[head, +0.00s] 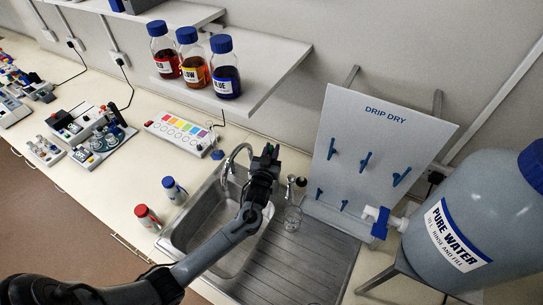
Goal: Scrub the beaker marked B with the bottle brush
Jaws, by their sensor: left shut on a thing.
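My left gripper (267,157) is above the right side of the sink, near the tap, pointing away from me. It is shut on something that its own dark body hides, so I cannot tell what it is. A clear glass beaker (293,218) stands on the ribbed drainboard, right of the gripper and apart from it. No letter B can be read on it. A small dark-topped upright item (291,186) shows just behind the beaker. I cannot make out the bottle brush for certain. My right gripper is not in view.
The steel sink (176,238) lies under my left arm, with a curved tap (237,155) behind. A DRIP DRY pegboard (372,140) and PURE WATER tank (475,225) stand right. Red-capped (147,216) and blue-capped (174,190) bottles stand left. A shelf (270,85) overhangs behind.

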